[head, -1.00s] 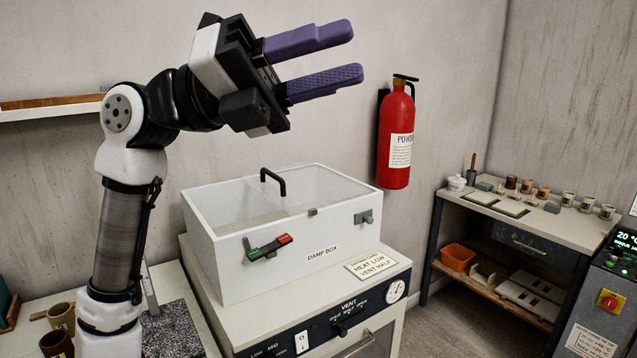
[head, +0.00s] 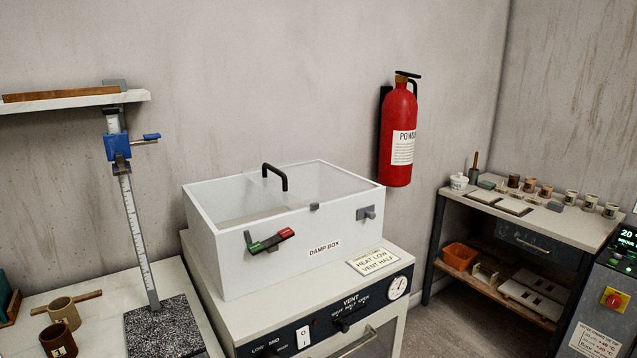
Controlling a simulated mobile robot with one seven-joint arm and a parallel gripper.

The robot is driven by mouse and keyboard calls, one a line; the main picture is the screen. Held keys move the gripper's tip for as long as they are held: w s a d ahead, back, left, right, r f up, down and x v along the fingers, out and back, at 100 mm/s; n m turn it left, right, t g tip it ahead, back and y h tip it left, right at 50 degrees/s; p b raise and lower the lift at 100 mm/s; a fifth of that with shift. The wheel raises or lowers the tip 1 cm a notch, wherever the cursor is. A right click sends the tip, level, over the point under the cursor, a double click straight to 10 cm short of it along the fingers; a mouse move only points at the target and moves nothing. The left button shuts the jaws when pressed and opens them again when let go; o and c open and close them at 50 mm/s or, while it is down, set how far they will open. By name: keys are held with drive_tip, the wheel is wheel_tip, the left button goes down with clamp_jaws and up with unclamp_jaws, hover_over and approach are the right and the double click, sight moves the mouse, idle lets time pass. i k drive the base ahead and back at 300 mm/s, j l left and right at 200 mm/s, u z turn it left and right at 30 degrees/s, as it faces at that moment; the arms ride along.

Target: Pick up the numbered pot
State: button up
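A dark brown pot (head: 56,343) with a pale mark like a "1" on its front stands at the lower left on the white worktop; the bottom frame edge cuts off its lower part. A lighter tan pot (head: 65,312) stands just behind it, with no number that I can make out. Several small pots, among them a brown one (head: 529,185), stand on the far right bench; their markings are too small to read. My gripper is not in view.
A height gauge (head: 131,220) on a speckled stone slab (head: 165,330) stands right of the pots. A wooden stick (head: 84,298) lies behind them. The white damp box (head: 290,258) sits on the oven in the middle. A shelf (head: 75,105) juts out above left.

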sight(62, 309)
drive_tip(key=u, duration=1.3)
